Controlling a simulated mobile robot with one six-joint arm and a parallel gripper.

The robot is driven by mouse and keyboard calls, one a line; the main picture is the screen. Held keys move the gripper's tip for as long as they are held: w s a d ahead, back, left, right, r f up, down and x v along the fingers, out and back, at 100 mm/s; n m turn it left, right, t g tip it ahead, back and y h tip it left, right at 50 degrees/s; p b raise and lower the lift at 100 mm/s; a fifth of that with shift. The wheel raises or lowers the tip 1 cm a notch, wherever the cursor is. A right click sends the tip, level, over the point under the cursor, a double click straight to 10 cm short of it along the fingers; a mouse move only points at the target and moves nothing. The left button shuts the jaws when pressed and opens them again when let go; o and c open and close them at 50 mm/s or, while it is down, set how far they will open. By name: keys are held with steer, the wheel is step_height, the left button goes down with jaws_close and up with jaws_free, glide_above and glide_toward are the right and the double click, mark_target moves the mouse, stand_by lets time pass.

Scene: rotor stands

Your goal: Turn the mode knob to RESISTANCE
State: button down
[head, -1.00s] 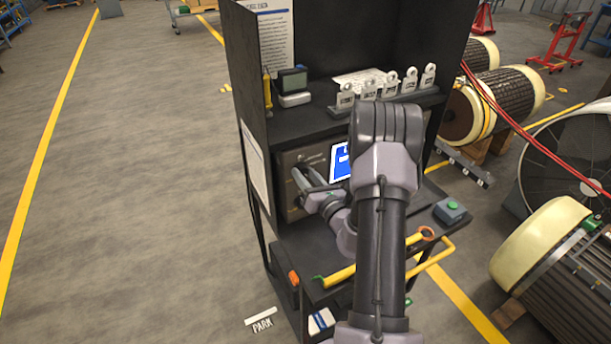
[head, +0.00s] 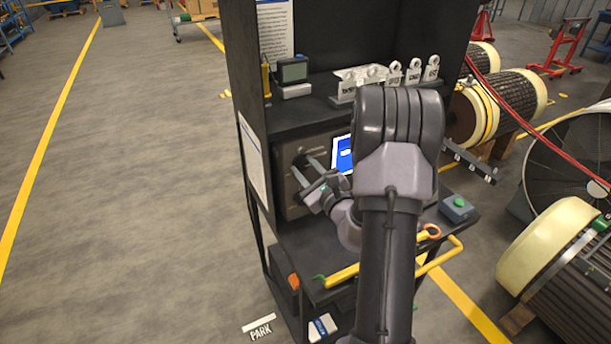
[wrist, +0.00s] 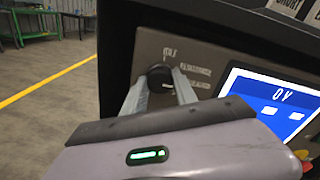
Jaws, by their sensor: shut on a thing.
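The black round mode knob (wrist: 160,76) sits on the grey-brown front panel of the tester (wrist: 205,62). In the wrist view my gripper (wrist: 159,88) has its two grey fingers on either side of the knob and is shut on it. In the head view my gripper (head: 304,170) reaches the panel's left part, and the fingers largely hide the knob. White labels lie above and to the right of the knob; one (wrist: 196,70) seems to read RESISTANCE, but it is blurred. The blue screen (wrist: 272,103) right of the knob shows "0 V". The knob's pointer is not clear.
The tester is in a dark cabinet (head: 236,75). A shelf above holds a small meter (head: 293,75) and several white tagged pieces (head: 413,72). Open floor lies left.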

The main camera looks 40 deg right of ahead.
steer(key=n+b, duration=0.5)
steer(key=shift+f, duration=0.25)
steer(key=n+b, duration=0.3)
steer(key=b, duration=0.1)
steer(key=shift+r+n, duration=0.15)
steer(key=shift+n, duration=0.15)
steer(key=shift+a+r+n+b, duration=0.1)
steer(key=shift+n+b, duration=0.2)
steer(key=shift+b, duration=0.05)
steer(key=c, duration=1)
jaws_free()
steer(key=shift+o, duration=0.2)
